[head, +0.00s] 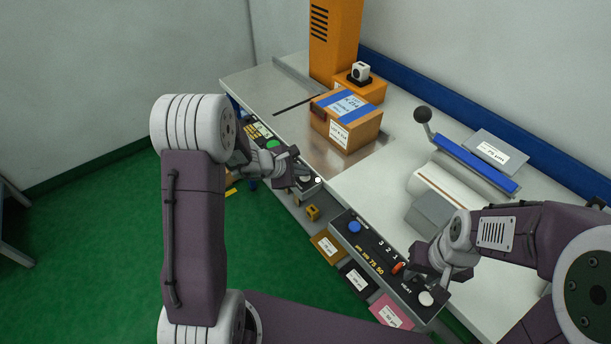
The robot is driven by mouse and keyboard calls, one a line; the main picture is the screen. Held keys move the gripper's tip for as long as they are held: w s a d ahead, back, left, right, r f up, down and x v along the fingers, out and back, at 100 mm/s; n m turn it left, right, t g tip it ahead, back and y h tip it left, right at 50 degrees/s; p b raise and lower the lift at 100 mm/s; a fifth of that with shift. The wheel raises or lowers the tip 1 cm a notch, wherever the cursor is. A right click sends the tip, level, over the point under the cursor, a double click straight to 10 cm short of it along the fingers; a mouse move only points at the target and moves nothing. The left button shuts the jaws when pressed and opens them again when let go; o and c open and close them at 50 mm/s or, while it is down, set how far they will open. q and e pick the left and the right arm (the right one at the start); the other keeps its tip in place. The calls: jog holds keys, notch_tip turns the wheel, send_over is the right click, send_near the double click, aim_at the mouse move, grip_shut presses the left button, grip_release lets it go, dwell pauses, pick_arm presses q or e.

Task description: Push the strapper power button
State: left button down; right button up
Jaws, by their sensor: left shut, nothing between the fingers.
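The strapper's control panel runs along the table's front edge at the left, partly hidden by my left arm. It has a green round button (273,144) and a small white round button (318,180) at its right end. Which one is the power button I cannot tell. My left gripper (304,181) is shut and empty, low over the panel's right end, just left of the white button; contact cannot be told.
A taped carton (347,138) sits on the steel table in front of the orange strapper column (334,40). A blue knob (354,227) and a white knob (427,298) are on the HEAT panel. A roll sealer with a lever (423,115) stands right. Labelled bins hang below the front edge.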

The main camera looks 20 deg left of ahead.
aim_at(302, 178)
pick_arm(q)
jog(key=shift+f, duration=0.15)
pick_arm(e)
jog(key=shift+f, duration=0.2)
pick_arm(q)
jog(key=shift+r+p, duration=0.3)
jog(key=shift+r, duration=0.4)
pick_arm(e)
jog(key=shift+r, duration=0.4)
pick_arm(q)
jog(key=shift+r, duration=0.1)
pick_arm(e)
jog(key=shift+r, duration=0.1)
